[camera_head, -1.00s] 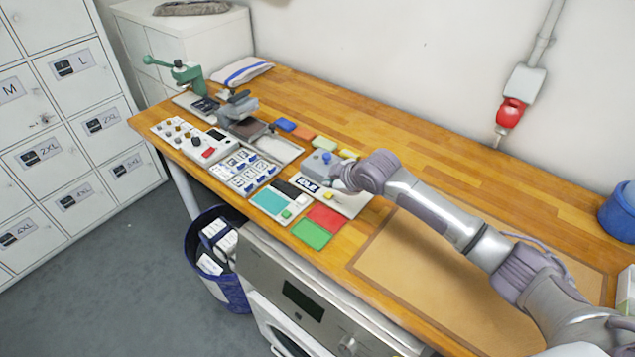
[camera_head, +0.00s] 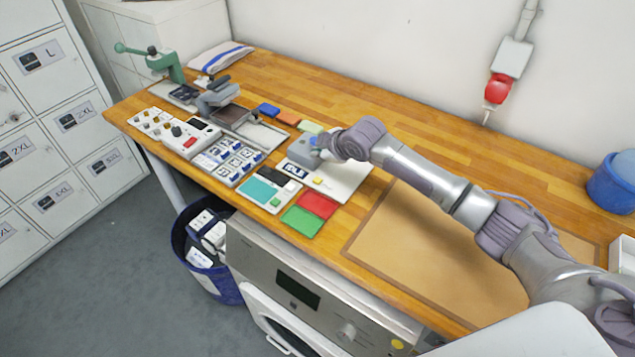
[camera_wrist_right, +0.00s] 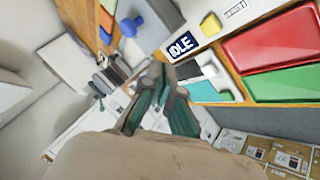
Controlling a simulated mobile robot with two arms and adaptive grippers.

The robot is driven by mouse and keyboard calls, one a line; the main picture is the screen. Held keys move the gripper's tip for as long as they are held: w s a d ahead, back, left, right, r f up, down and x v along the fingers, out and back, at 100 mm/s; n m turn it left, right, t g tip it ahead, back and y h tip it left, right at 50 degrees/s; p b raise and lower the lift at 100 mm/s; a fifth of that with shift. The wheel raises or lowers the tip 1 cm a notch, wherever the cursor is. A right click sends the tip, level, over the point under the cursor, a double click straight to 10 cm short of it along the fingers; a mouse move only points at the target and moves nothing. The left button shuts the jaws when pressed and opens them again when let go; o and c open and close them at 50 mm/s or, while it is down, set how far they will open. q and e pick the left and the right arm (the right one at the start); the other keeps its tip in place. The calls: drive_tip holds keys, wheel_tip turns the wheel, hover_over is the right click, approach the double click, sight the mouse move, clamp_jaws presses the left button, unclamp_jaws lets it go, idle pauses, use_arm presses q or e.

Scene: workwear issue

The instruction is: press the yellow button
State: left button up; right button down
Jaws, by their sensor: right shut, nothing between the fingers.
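The yellow button (camera_head: 318,181) sits on a white panel (camera_head: 345,183) beside a small dark display (camera_head: 297,170). In the right wrist view the yellow button (camera_wrist_right: 210,25) is uncovered, and the display (camera_wrist_right: 182,46) reads IDLE. My right gripper (camera_head: 322,154) is over the panel's far side, in front of a grey box (camera_head: 302,152) with a blue knob. In the right wrist view the right gripper (camera_wrist_right: 164,82) is shut and empty, with its tips apart from the yellow button in the picture. My left gripper is out of view.
Red (camera_head: 317,205) and green (camera_head: 303,221) pads lie just in front of the panel. A teal pad unit (camera_head: 262,190) and a labelled grid tray (camera_head: 228,160) stand to the left. A brown mat (camera_head: 430,255) leaves bare space on the right.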

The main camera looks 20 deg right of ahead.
sight(319, 181)
wheel_tip(319, 181, down, 6)
drive_tip(key=b, duration=0.4)
drive_tip(key=shift+f+b, duration=0.1)
drive_tip(key=shift+b, duration=0.25)
drive_tip(key=shift+f, duration=0.45)
drive_tip(key=shift+f, duration=0.2)
idle(0.4)
drive_tip(key=shift+f, duration=0.2)
drive_tip(key=shift+f+b, duration=0.4)
drive_tip(key=shift+f, duration=0.15)
idle(0.8)
drive_tip(key=shift+r+p, duration=0.95)
